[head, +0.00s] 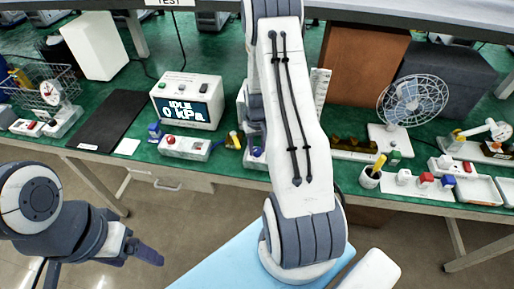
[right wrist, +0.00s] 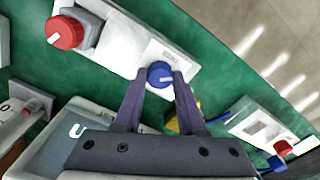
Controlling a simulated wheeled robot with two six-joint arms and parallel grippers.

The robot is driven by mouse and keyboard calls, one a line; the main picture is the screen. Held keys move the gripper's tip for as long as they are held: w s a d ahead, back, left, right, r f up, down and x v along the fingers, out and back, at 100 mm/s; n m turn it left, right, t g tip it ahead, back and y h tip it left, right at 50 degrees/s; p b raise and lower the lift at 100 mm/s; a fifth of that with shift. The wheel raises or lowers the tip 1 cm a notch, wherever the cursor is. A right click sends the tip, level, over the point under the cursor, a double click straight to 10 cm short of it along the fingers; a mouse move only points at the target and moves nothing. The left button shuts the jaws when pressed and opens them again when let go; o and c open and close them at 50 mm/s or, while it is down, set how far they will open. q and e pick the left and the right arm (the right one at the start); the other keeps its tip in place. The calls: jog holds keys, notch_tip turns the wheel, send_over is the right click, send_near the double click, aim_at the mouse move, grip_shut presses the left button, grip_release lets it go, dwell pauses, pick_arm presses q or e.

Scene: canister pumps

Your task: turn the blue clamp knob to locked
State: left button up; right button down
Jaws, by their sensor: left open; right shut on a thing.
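In the right wrist view, a blue knob (right wrist: 160,74) with a small white pointer mark stands on a white panel (right wrist: 128,48). My right gripper (right wrist: 160,82) has its two dark fingers closed on either side of this knob. The pointer mark faces right in that view; I cannot read any locked marking on the panel. My left gripper (head: 148,252) is open and empty, low at the left, in front of the bench.
A red knob (right wrist: 66,33) sits on white housing close to the right gripper. In the head view, a display box (head: 187,100) reads IDLE 0 kPa, with a red-button unit (head: 184,147) before it. A fan (head: 412,98) and a wire basket (head: 40,84) stand farther out.

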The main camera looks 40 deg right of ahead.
aim_at(257, 150)
jog(key=m, duration=0.4)
jog(key=shift+m, duration=1.8)
jog(key=c, duration=0.5)
grip_release()
notch_tip(257, 150, up, 10)
jog(key=b, duration=0.1)
jog(key=shift+r+b, duration=0.25)
jog(key=shift+b, duration=0.1)
